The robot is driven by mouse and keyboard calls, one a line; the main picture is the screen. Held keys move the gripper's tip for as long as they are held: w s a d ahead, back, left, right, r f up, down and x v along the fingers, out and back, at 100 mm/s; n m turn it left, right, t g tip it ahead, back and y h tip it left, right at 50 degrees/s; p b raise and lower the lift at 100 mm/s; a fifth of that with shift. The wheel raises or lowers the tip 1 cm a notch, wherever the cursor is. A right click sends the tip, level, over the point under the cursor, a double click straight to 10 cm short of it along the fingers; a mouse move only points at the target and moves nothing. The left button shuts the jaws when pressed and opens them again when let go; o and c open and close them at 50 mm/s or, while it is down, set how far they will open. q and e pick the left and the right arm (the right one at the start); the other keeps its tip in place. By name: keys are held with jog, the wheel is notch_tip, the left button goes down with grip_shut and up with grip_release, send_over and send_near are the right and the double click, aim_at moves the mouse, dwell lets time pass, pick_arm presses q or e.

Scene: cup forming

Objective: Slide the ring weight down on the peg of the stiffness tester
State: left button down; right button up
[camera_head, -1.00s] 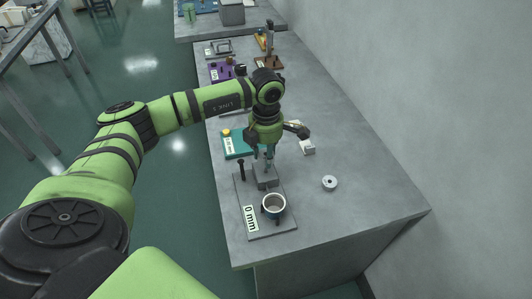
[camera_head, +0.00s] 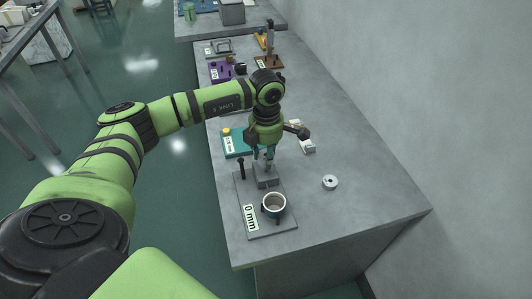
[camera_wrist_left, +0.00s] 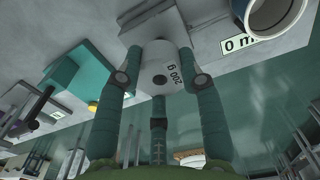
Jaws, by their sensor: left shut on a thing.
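The stiffness tester's grey base plate (camera_head: 280,232) lies on the bench with a "0 mm" label, a dark post and a grey block (camera_head: 266,181). My left gripper (camera_head: 265,164) points down just over the block. In the left wrist view it (camera_wrist_left: 161,80) is shut on a pale grey ring weight (camera_wrist_left: 160,62) marked "200 g", with the block right behind it. The peg is hidden, so I cannot tell how far down the weight sits. My right gripper is out of view.
A loose grey ring (camera_head: 330,182) lies on the bench at the right. A teal fixture (camera_head: 234,143) with a yellow knob is left of my gripper, and a purple one (camera_head: 221,71) is farther back.

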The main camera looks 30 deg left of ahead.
pick_arm(q)
jog(key=shift+f+b, duration=1.7)
jog(key=shift+f, duration=0.4)
dwell(0.6)
dwell(0.5)
jog(key=shift+c, duration=1.1)
grip_release()
jog(key=shift+r, duration=0.15)
jog(key=shift+r+p, duration=2.6)
jog(key=shift+r, duration=1.3)
jog(key=shift+f, duration=0.1)
